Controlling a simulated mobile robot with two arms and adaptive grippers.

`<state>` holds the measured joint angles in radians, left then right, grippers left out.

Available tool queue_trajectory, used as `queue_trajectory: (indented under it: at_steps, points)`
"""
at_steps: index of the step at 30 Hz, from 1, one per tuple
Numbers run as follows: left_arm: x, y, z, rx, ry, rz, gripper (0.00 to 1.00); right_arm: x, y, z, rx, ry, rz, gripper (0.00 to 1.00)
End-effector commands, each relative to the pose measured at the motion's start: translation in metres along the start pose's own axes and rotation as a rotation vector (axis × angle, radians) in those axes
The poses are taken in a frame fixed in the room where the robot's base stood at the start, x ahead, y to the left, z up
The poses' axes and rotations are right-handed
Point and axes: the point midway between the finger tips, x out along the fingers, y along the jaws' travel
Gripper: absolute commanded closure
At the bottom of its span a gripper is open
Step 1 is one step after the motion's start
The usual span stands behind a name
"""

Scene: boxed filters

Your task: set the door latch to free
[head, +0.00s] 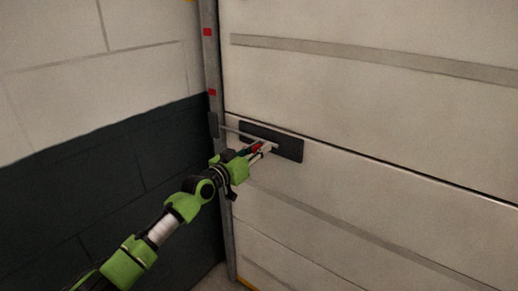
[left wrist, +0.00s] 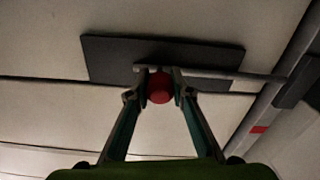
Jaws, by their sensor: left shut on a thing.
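The door latch has a dark backplate (head: 290,146) on the white panelled door, a thin grey bolt (head: 232,131) running left toward the frame, and a red knob (head: 257,147). In the left wrist view the red knob (left wrist: 160,88) sits between the two fingertips, in front of the backplate (left wrist: 110,58), and the bolt (left wrist: 235,75) runs right to a dark keeper (left wrist: 298,82). My left gripper (head: 262,149) is shut on the red knob. It hides part of the knob and backplate in the head view. My right gripper is in neither view.
A grey vertical door rail (head: 211,60) with red marks stands left of the door. The dark keeper (head: 213,125) is on this rail. A wall, white above and dark below (head: 100,180), lies at the left. The door (head: 400,140) right of the latch is clear.

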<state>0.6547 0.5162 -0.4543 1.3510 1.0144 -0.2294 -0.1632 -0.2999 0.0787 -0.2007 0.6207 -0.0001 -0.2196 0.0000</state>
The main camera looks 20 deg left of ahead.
Motion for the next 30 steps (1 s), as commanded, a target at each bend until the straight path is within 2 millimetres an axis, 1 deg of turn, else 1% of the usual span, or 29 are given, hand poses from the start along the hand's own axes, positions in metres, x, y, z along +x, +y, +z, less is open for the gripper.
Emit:
queue_trajectory:
  at_steps: [2, 6, 9, 12, 17, 26, 27, 28, 29, 30]
  points:
    - [0.000, 0.006, -0.002, -0.001, -0.002, 0.001, 1.00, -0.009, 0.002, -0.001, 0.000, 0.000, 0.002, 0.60]
    - [0.000, 0.024, -0.003, -0.004, -0.003, 0.002, 1.00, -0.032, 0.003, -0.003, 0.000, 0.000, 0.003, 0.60]
    - [0.000, 0.040, 0.000, -0.005, -0.004, 0.003, 1.00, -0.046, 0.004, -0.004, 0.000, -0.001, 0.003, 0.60]
    - [0.000, 0.053, 0.004, -0.004, -0.003, 0.002, 1.00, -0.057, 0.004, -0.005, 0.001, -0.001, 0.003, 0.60]
    - [0.000, 0.063, 0.009, -0.002, -0.001, 0.001, 1.00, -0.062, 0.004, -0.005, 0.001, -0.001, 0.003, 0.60]
    - [0.000, 0.065, 0.011, -0.001, -0.001, 0.003, 1.00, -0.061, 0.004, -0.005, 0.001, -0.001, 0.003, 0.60]
    - [0.000, 0.065, 0.011, -0.001, -0.001, 0.003, 0.74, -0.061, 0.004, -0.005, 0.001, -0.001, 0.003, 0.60]
    - [0.000, 0.065, 0.011, -0.001, -0.001, 0.004, 0.67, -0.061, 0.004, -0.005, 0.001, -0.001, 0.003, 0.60]
    - [0.000, 0.065, 0.011, -0.001, -0.001, 0.004, 0.61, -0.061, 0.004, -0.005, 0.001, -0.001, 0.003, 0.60]
    - [0.000, 0.065, 0.011, -0.001, -0.001, 0.003, 0.61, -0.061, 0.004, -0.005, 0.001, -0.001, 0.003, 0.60]
